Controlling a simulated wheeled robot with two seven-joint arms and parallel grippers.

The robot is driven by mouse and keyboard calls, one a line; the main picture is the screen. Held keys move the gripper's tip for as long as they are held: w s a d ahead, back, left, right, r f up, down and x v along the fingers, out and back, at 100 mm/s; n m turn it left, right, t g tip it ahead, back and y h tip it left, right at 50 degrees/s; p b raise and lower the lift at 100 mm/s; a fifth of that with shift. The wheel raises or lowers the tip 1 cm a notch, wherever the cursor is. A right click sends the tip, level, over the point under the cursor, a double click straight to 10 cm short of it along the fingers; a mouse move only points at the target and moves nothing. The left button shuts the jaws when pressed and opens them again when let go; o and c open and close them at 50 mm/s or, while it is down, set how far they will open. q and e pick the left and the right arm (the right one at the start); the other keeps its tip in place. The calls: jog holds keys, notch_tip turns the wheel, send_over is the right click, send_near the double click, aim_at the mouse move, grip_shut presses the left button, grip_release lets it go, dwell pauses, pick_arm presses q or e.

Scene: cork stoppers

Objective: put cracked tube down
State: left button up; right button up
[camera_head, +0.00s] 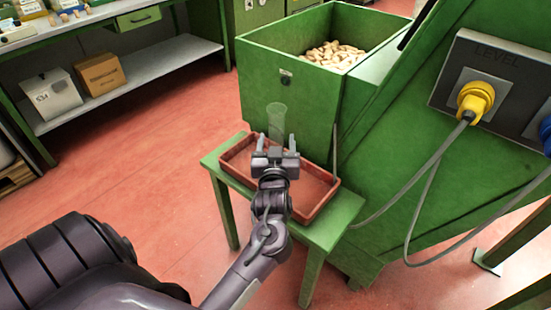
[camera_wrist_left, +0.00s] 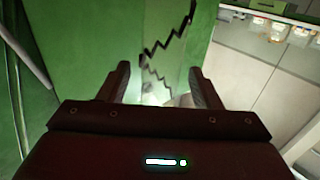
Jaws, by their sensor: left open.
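The cracked tube (camera_head: 277,118) is clear glass and stands roughly upright just beyond my left gripper (camera_head: 276,148) in the head view. Its lower end is hidden by the gripper, so I cannot tell what it rests on. In the left wrist view the tube (camera_wrist_left: 166,66) shows a black zigzag crack and lies between the two fingers. My left gripper (camera_wrist_left: 160,88) is open there, with a finger on each side of the tube. A reddish-brown tray (camera_head: 316,208) lies below the gripper. My right gripper is not in view.
The tray sits on a small green stand (camera_head: 346,212). Right behind it is a green machine with a hopper (camera_head: 290,97) of corks (camera_head: 334,54). Grey cables (camera_head: 412,178) hang at the right. A shelf with boxes (camera_head: 101,74) stands at the left; the floor between is clear.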

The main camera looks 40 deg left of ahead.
pick_arm(q)
jog(key=v, duration=1)
jog(key=shift+s+p, duration=0.15)
jog(key=shift+p, duration=0.15)
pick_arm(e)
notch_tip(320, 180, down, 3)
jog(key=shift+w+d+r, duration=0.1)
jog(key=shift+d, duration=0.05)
